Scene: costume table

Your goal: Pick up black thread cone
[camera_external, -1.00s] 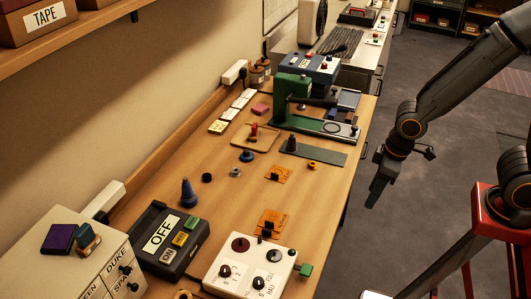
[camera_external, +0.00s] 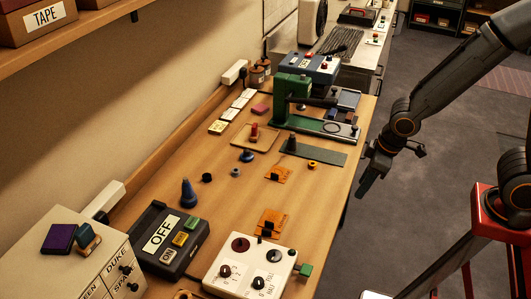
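A small black cone (camera_external: 291,143), which looks like the black thread cone, stands upright on a grey-green mat (camera_external: 325,155) at the right side of the wooden table. My gripper (camera_external: 365,186) hangs pointing down just off the table's right edge, to the right of and nearer than the cone, and apart from it. Its fingers are small and dark here, so I cannot tell whether they are open or shut. I see nothing clearly held in it.
A green press (camera_external: 292,103) stands just behind the mat. An orange ring (camera_external: 312,164) lies near the cone. A dark blue cone (camera_external: 188,194), orange blocks (camera_external: 270,222) and a white control box (camera_external: 248,270) are nearer. Bare wood lies right of the orange blocks.

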